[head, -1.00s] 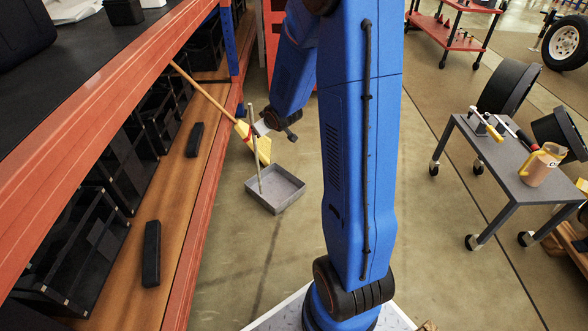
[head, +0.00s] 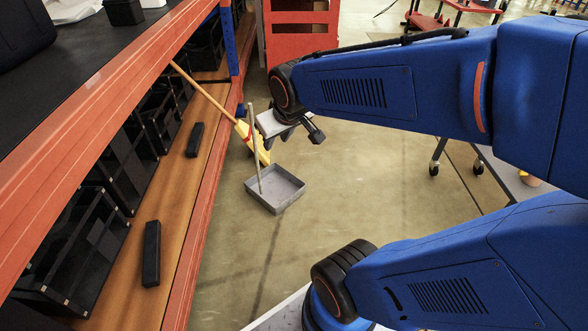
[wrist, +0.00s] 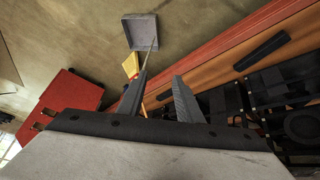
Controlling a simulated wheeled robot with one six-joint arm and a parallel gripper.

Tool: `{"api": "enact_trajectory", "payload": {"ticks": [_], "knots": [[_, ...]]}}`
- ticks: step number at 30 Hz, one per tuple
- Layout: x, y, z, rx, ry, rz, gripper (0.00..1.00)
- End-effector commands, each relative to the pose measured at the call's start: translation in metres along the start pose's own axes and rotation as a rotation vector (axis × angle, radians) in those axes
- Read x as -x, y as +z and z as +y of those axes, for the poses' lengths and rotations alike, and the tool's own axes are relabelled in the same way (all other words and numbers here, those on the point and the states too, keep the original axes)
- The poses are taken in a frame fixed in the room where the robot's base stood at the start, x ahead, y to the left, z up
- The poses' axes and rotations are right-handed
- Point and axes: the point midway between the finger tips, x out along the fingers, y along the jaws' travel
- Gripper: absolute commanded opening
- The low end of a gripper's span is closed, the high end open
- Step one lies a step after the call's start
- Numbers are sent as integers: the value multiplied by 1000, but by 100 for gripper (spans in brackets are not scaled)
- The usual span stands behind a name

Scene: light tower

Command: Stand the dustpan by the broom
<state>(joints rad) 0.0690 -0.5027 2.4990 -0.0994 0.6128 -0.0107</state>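The grey dustpan (head: 288,202) rests with its pan flat on the floor and its thin handle (head: 255,140) upright, just right of the shelf. The broom (head: 208,98) leans on the shelf, its yellow head (head: 262,152) low beside the dustpan handle. In the wrist view the pan (wrist: 140,32) is at the top, with the yellow broom head (wrist: 130,65) below it. My gripper (wrist: 160,88) has its fingers apart and nothing shows gripped. The dustpan handle runs down near the left finger; contact is unclear. In the head view my gripper (head: 272,125) is right of the handle top.
The orange-edged shelf (head: 120,115) with black bins runs along the left. A red cabinet (head: 300,30) stands behind. A grey wheeled table (head: 510,180) is partly hidden by my arm at right. Floor in front of the dustpan is clear.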

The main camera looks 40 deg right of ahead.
Motion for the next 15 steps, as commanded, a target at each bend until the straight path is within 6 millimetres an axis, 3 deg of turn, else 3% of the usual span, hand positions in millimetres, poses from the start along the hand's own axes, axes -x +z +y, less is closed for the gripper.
{"api": "enact_trajectory", "payload": {"ticks": [6, 12, 15], "knots": [[50, 56, -20, -17, -48, -56, 32], [76, 94, -32, -23, -83, -100, 32], [81, 103, -34, -23, -91, -111, 32]]}}
